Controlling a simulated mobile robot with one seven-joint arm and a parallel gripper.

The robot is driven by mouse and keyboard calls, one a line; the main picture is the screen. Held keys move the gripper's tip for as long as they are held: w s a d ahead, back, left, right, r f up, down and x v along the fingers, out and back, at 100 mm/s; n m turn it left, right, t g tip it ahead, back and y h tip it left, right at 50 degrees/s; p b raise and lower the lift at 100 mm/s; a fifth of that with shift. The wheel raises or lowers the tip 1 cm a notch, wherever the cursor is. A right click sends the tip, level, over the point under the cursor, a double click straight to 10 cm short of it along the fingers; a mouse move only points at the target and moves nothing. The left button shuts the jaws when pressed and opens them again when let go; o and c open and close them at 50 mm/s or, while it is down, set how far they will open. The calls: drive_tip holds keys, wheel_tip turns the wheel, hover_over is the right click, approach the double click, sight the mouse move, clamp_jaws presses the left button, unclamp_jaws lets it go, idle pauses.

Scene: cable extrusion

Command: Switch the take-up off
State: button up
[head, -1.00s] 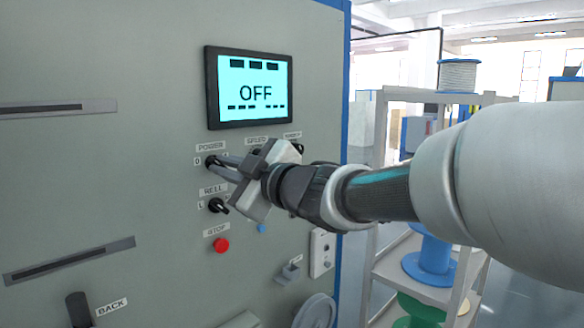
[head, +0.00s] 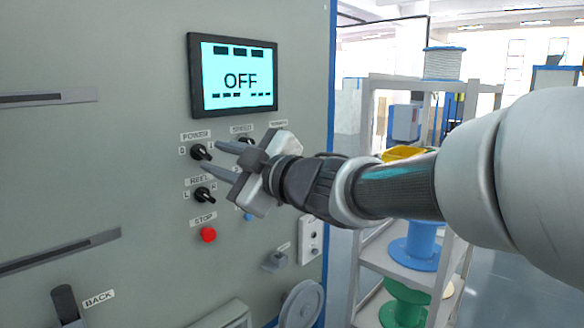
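The take-up's grey control panel (head: 130,150) fills the left of the head view. Its screen (head: 238,80) reads OFF in dark letters on cyan. The black POWER knob (head: 201,152) sits below the screen, between the marks 0 and I, its pointer tilted to the lower right. My gripper (head: 222,160) is open, its two fingers apart and pointing left at the panel. The fingertips are just right of the POWER knob, with nothing between them. The knob stands clear of both fingers. The SPEED knob (head: 246,141) is partly hidden behind my gripper.
Below POWER are the REEL knob (head: 205,194) and the red STOP button (head: 208,235). A lever marked BACK (head: 65,304) stands at the lower left. A wheel (head: 301,305) is at the bottom. A shelf with spools (head: 415,247) stands to the right, behind my arm.

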drive_tip(key=p+v, duration=0.1)
drive_tip(key=v, duration=1.3)
drive_tip(key=shift+p, duration=0.3)
drive_tip(key=w+d+f+m+t+h, duration=0.2)
drive_tip(key=d+f+m+h, duration=0.1)
drive_tip(key=d+m+h, duration=0.5)
drive_tip(key=w+d+f+m+t+h, duration=0.1)
drive_tip(key=d+f+m+h, duration=0.3)
drive_tip(key=d, duration=0.6)
drive_tip(key=s+f+m+g+h, duration=0.2)
drive_tip(key=s+f+m+g, duration=0.55)
drive_tip(key=s+f, duration=0.55)
drive_tip(key=s+r+g+p, duration=0.1)
drive_tip(key=s+r+p, duration=0.2)
drive_tip(key=r+p, duration=0.9)
drive_tip(key=shift+s, duration=0.2)
